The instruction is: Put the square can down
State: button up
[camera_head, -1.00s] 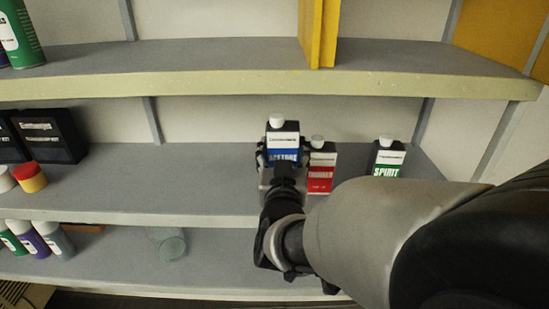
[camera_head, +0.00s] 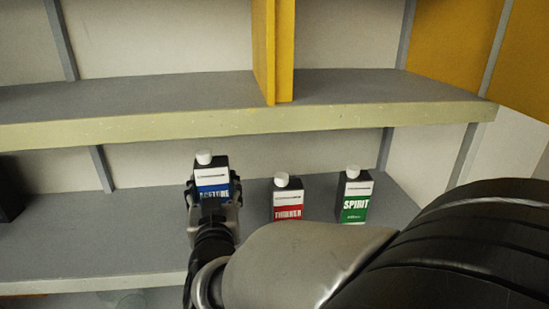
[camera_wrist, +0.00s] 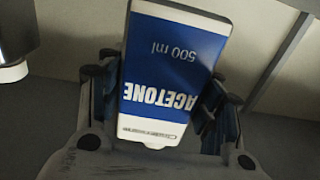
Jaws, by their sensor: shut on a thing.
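The square can is a blue, white and black acetone can (camera_head: 211,176) with a white cap, upright at the middle shelf in the head view. My gripper (camera_head: 213,194) is shut on it, with a finger on each side. In the wrist view the acetone can (camera_wrist: 172,75) appears upside down between the fingers of my gripper (camera_wrist: 165,108). The can's base is hidden behind my gripper in the head view, so I cannot tell whether it touches the shelf.
A red-labelled thinner can (camera_head: 287,200) and a green-labelled spirit can (camera_head: 353,196) stand to the right on the middle shelf (camera_head: 110,235). The upper shelf (camera_head: 170,110) overhangs behind.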

jog(key=shift+f+b, duration=1.1)
jog(key=shift+f, duration=2)
jog(key=shift+f+b, duration=0.3)
jog(key=o, duration=1.5)
jog(key=shift+c, duration=0.2)
jog(key=shift+p, duration=0.4)
